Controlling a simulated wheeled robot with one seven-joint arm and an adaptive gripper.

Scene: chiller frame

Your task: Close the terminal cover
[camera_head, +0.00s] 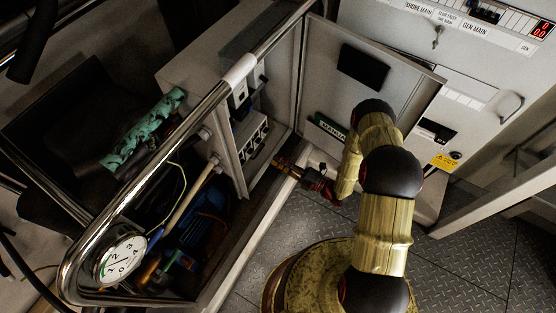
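The terminal cover appears to be the light grey door panel (400,92), which stands swung open at the upper middle. It has a dark rectangular plate on its inner face. Its left edge is beside the open grey terminal box (243,176), where dark and white electrical parts show. My yellow arm rises in front of the panel's lower part and bends back down.
A chrome rail (180,138) runs diagonally in front of the box. A labelled grey cabinet (478,62) stands behind the panel. Diamond-plate floor (475,255) is open at lower right.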

